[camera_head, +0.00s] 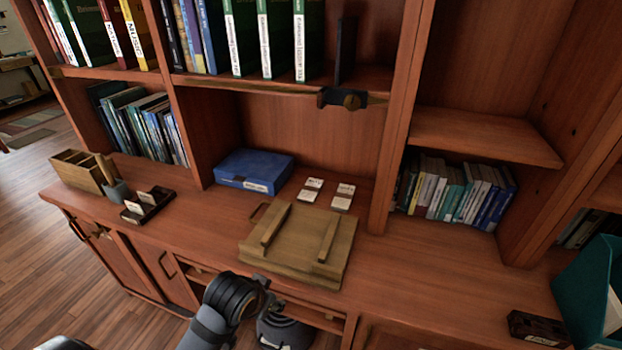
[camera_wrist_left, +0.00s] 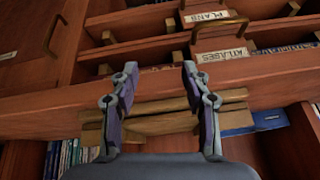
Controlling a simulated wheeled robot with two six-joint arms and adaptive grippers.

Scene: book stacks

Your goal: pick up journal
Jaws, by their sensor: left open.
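I cannot tell which item is the journal. Several green, white-spined volumes (camera_head: 265,40) stand on the upper middle shelf in the head view. A thin dark upright item (camera_head: 346,50) stands alone to their right, with a dark fitting (camera_head: 343,98) at the shelf edge below it. My left gripper (camera_head: 266,286) is in front of the counter, below the wooden stand (camera_head: 296,243). In the left wrist view the gripper (camera_wrist_left: 160,72) is open, with nothing between its fingers. My right gripper is not in view.
A blue box (camera_head: 253,171) and several small cards (camera_head: 312,190) lie on the counter (camera_head: 400,270). A wooden organizer (camera_head: 75,171) is at left, a teal holder (camera_head: 588,285) at right. Labelled drawers (camera_wrist_left: 224,54) show in the left wrist view.

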